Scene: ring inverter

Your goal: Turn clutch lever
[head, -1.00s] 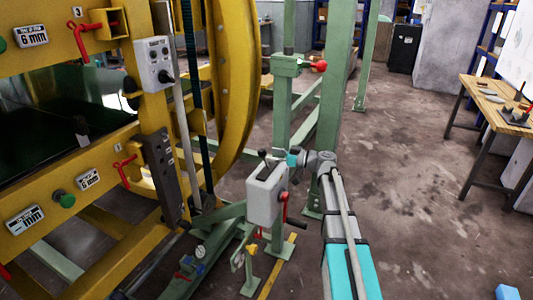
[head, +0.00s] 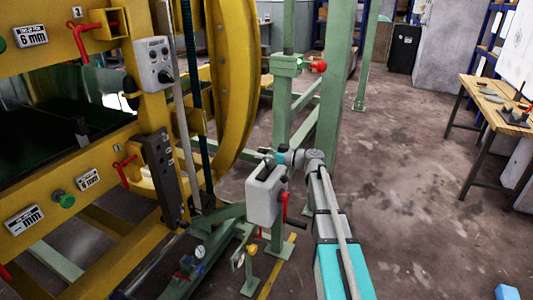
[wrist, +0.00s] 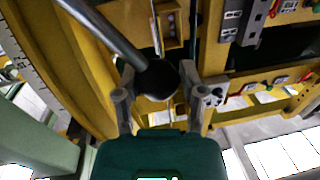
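A lever (wrist: 105,35), a metal rod with a black ball knob (wrist: 158,80), runs in from the upper left of the wrist view. My gripper (wrist: 163,92) is open, with one finger on each side of the knob. Small gaps seem to show beside the knob; I cannot tell whether either finger touches it. In the head view my gripper (head: 268,156) is at the top of a light grey control box (head: 266,196). The gripper and my wrist largely cover the levers there, so the fingertips are not clear.
A red-handled crank (head: 285,205) is on the box's right side. A green post (head: 335,80) stands behind my arm. The yellow machine frame (head: 235,90) is to the left. Open floor (head: 420,170) lies to the right, before a wooden workbench (head: 500,105).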

